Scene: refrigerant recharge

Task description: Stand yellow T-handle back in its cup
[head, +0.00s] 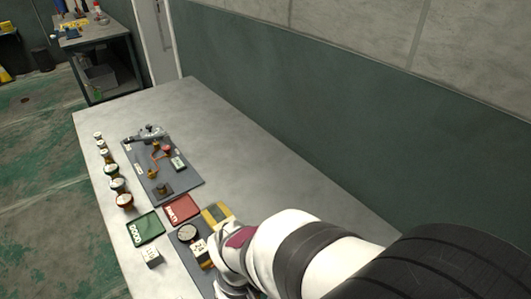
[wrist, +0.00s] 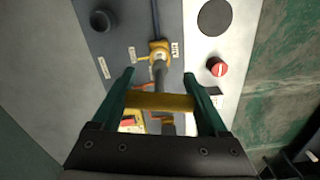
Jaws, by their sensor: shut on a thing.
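In the wrist view, my gripper (wrist: 160,98) is shut on the yellow T-handle (wrist: 160,102), whose crossbar spans level between the two green fingers. In the head view, my own arm hides my gripper and the handle.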

